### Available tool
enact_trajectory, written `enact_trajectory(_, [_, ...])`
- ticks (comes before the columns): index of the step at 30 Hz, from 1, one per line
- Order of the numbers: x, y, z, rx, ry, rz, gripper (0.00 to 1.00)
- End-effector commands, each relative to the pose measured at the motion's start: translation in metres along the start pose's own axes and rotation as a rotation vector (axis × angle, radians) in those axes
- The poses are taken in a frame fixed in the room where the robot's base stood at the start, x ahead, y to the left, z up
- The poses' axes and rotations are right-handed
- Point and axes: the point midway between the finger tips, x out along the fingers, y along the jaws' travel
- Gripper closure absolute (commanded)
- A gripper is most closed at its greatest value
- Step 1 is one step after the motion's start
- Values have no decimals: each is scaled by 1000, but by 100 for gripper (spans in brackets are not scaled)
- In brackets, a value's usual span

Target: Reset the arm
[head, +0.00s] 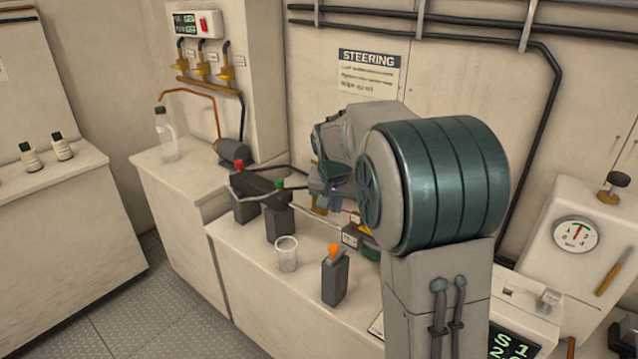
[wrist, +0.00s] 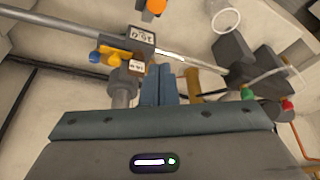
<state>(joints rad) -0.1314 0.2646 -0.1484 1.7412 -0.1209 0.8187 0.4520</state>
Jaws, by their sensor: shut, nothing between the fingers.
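My arm rises on the right of the head view and bends over the bench. My gripper (head: 335,201) is partly hidden behind the arm there, low over the bench near the wall. In the wrist view the two blue-grey fingers of my gripper (wrist: 158,78) are together, with nothing between them. They point toward a metal rod (wrist: 190,62) and a dark labelled block (wrist: 127,40) with yellow and blue parts. Whether the fingertips touch the rod cannot be told.
A gauge box (head: 575,215) is at the right. The floor (head: 130,310) is clear at lower left.

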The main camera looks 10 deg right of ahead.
Motion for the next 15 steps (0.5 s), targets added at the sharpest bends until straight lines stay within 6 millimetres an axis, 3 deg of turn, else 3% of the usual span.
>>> enact_trajectory(5, [-28, 15, 33, -40, -16, -26, 100])
enact_trajectory(15, [-81, 57, 151, -200, -59, -87, 100])
